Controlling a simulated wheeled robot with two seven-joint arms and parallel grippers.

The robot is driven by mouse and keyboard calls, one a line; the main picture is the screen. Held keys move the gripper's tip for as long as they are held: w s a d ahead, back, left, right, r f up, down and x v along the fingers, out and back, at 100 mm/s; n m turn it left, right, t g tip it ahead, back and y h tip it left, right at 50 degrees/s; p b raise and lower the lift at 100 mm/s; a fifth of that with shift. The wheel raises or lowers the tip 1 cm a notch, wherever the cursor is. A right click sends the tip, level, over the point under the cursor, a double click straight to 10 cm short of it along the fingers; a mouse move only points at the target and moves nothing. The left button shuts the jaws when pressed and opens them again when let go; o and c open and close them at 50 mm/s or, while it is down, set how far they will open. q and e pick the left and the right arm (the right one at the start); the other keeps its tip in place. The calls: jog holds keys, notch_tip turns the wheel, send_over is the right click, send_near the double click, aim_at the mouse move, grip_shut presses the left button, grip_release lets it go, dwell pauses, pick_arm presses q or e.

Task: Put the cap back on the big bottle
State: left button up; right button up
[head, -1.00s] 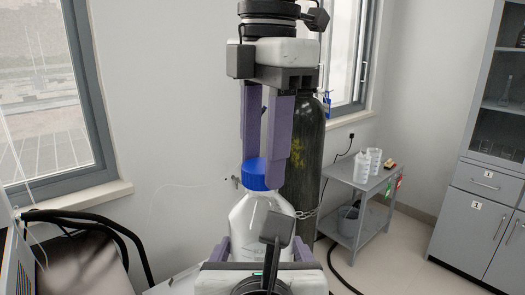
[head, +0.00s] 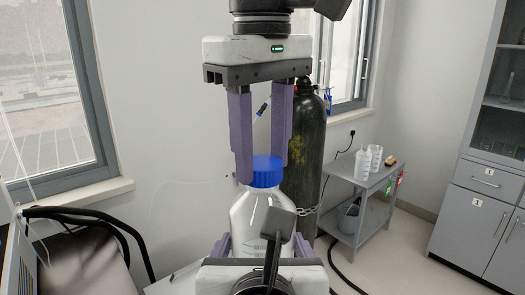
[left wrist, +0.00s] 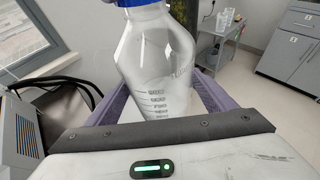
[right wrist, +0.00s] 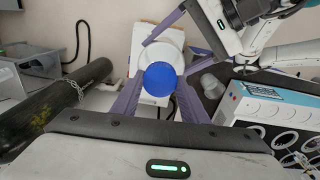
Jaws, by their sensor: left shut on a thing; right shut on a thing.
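The big bottle (head: 263,212) is clear with volume marks, and stands upright in the head view. It also shows in the left wrist view (left wrist: 155,70). The blue cap (head: 266,172) sits level on its neck; in the right wrist view (right wrist: 163,79) I see it from above. My right gripper (head: 264,174) points down from above, shut on the cap with a purple finger on either side. My left gripper (head: 262,246) is shut on the bottle's body, low down. The bottle's base is hidden behind my left gripper, and the cap's threads are hidden.
A dark gas cylinder (head: 309,140) stands close behind the bottle to the right. A grey cart (head: 356,205) with white containers is farther right. In the right wrist view, a bench device (right wrist: 272,112) with round openings stands to the right. Black hoses (head: 100,222) run at left.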

jog(key=o, duration=1.2)
jog(key=shift+r, duration=2.3)
jog(key=o, duration=0.5)
jog(key=shift+o, duration=0.2)
